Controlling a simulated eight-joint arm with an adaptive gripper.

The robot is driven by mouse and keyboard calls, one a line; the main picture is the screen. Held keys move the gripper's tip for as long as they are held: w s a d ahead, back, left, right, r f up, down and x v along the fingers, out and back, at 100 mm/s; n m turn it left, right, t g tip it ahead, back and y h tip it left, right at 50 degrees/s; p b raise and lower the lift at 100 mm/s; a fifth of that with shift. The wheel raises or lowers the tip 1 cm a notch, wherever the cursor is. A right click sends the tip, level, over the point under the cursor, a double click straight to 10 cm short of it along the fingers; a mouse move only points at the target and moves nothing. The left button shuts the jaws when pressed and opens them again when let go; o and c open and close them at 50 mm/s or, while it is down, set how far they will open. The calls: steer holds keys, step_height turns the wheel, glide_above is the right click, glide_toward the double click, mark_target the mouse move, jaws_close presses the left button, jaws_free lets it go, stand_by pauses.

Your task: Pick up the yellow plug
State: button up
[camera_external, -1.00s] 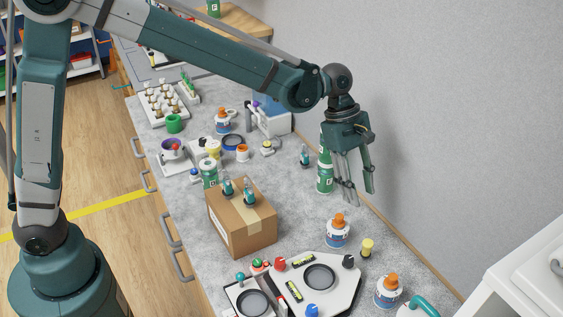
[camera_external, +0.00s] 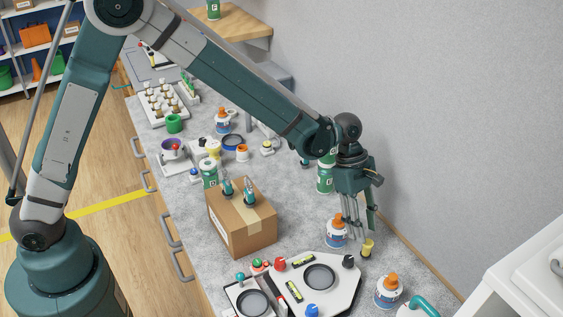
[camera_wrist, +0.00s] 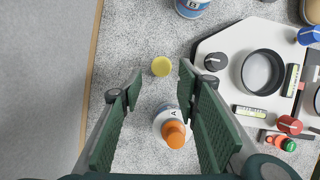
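The yellow plug (camera_external: 367,249) stands on the grey countertop, just below and beside my fingertips in the external view. In the wrist view the yellow plug (camera_wrist: 161,66) shows as a round yellow top, slightly beyond the fingertips and between their lines. My gripper (camera_external: 360,232) points down, and in the wrist view my gripper (camera_wrist: 158,82) is open with a wide gap and nothing held. The plug's base is hidden from above.
An orange-capped bottle (camera_external: 335,234) stands close by; in the wrist view this bottle (camera_wrist: 172,128) appears between the fingers. A white panel (camera_external: 340,290) with knobs lies nearby. Another orange-capped bottle (camera_external: 388,291) stands in front. The wall (camera_external: 480,150) runs alongside the counter.

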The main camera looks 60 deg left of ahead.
mark_target(367, 249)
steer(key=shift+f, duration=0.1)
steer(key=shift+x, duration=1.2)
steer(key=shift+d, duration=0.1)
steer(key=shift+x, duration=2.6)
steer(key=shift+s, duration=0.15)
steer(key=c, duration=0.8)
